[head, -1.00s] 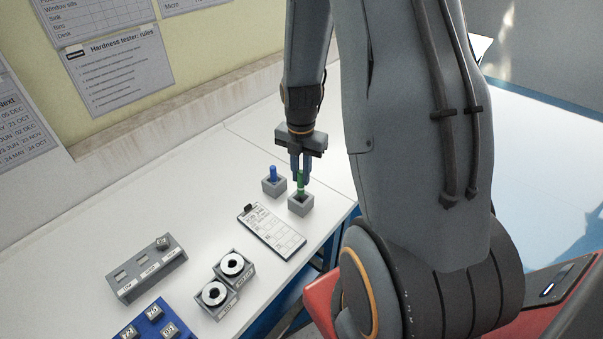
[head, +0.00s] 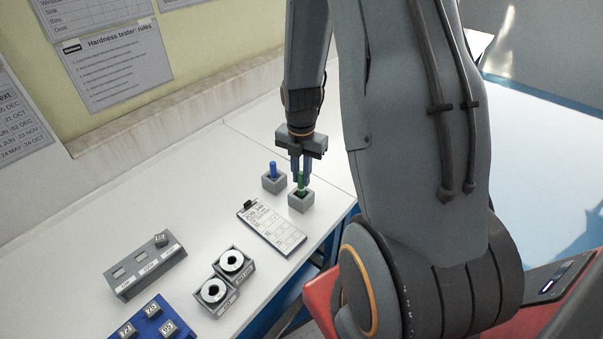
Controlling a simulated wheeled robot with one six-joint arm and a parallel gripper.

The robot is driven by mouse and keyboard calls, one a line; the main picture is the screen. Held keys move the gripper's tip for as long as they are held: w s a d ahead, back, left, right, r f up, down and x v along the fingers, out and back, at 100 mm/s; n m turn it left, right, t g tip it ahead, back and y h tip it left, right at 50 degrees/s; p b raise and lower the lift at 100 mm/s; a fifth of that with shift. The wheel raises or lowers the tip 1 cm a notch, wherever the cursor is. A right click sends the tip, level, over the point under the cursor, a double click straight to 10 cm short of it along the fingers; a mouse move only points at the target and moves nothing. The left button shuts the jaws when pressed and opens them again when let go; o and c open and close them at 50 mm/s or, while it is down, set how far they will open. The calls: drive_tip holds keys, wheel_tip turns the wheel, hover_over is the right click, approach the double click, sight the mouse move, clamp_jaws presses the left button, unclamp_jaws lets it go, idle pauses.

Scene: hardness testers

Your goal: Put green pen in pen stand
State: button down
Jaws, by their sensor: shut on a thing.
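The green pen (head: 301,184) is upright, with its lower end inside the opening of a grey square pen stand (head: 299,204). My gripper (head: 301,178) is shut on the upper part of the green pen, directly above that stand. Whether the pen touches the bottom of the stand is hidden. A second grey stand (head: 274,186) to the left holds a blue pen (head: 273,170) upright.
A clipboard (head: 271,228) lies in front of the stands. Two ring-topped blocks (head: 222,280), a grey slotted holder (head: 146,266) and a blue tray with several blocks (head: 143,328) are nearer. The wall is behind; white bench (head: 200,190) is clear at left.

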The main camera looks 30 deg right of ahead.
drive_tip(key=shift+f+b, duration=0.3)
drive_tip(key=shift+f, duration=0.35)
drive_tip(key=shift+f, duration=0.35)
drive_tip(key=shift+f+b, duration=0.4)
drive_tip(key=shift+f, duration=0.05)
drive_tip(key=c, duration=1.6)
unclamp_jaws()
drive_tip(key=shift+r+b, duration=0.9)
drive_tip(key=shift+r, duration=3)
drive_tip(key=shift+a, duration=0.1)
